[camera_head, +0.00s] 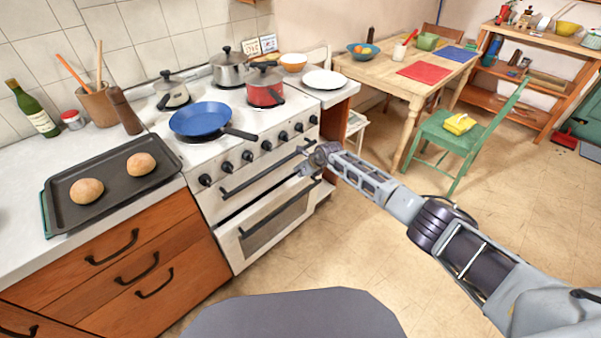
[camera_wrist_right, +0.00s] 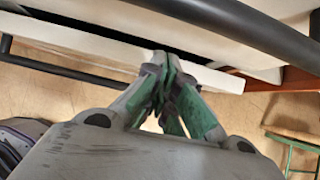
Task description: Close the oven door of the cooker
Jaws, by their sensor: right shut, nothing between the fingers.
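The white cooker (camera_head: 212,152) stands against the tiled wall. Its oven door (camera_head: 275,228), with a dark window and a dark bar handle, is in the lower front and looks slightly ajar. In the right wrist view a narrow dark gap shows behind the white top edge of the door (camera_wrist_right: 75,42). My right gripper (camera_head: 304,172) is shut and empty at the right end of the door's top. In the right wrist view its fingertips (camera_wrist_right: 165,72) are close to that edge; I cannot tell whether they touch. My left gripper is out of view.
A blue pan (camera_head: 201,119), a red pot (camera_head: 265,88) and other pots stand on the hob. A baking tray (camera_head: 60,212) with two buns lies on the left counter. A green chair (camera_head: 445,138) and wooden table (camera_head: 375,70) are at right. The floor before the cooker is clear.

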